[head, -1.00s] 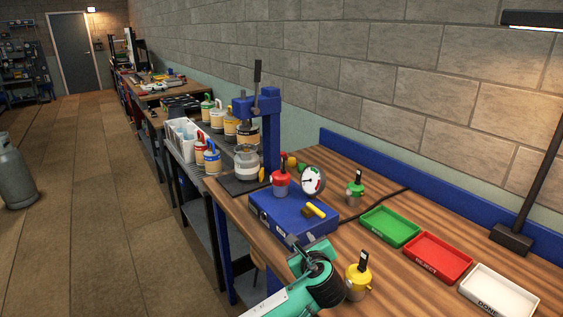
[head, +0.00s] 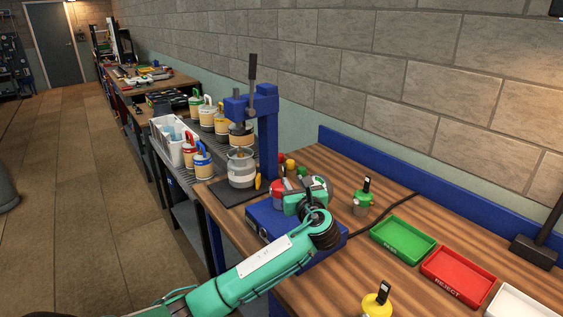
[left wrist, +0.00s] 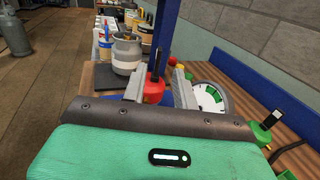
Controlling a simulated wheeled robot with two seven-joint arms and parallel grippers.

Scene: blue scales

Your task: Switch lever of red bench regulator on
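The red bench regulator (left wrist: 153,92) has a black lever (left wrist: 155,63) standing up, tilted slightly. It sits on the blue bench box (head: 262,222), beside a round white dial gauge (left wrist: 211,97). My left gripper (left wrist: 160,88) is open, with one finger on each side of the red regulator in the left wrist view. I cannot tell whether the fingers touch it. In the head view my left gripper (head: 297,197) is over the box and hides most of the regulator and the gauge. My right gripper is not in view.
A green regulator (head: 363,199) and a yellow one (head: 377,302) stand on the wooden bench. Green (head: 403,241) and red (head: 458,275) trays lie at the right. A blue press (head: 268,130) with a grey pot (head: 241,170) stands behind the box.

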